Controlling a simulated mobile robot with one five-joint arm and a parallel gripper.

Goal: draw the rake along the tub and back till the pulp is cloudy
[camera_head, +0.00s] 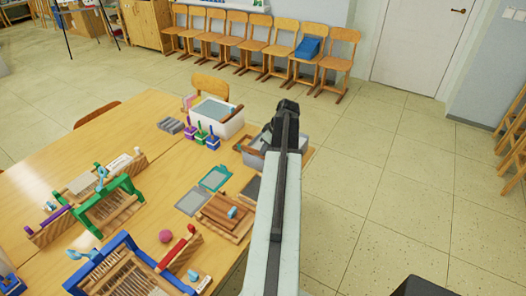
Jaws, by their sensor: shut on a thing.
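My arm reaches away over the table's right end, and my gripper (284,112) is at its far tip, above the far side of a grey tub (256,160). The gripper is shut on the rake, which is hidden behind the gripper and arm. The arm also covers much of this tub; grey content shows at its left part. A second, white tub (230,126) with blue-grey content stands farther back, left of the gripper. How cloudy the pulp is cannot be told from here.
The wooden table (135,130) holds small handled tools (201,134), flat frames (216,178), a green-framed loom (108,208), a blue-framed loom (128,270) and a pink ball (165,236). Chairs (255,42) line the back wall. The floor (390,180) to the right is clear.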

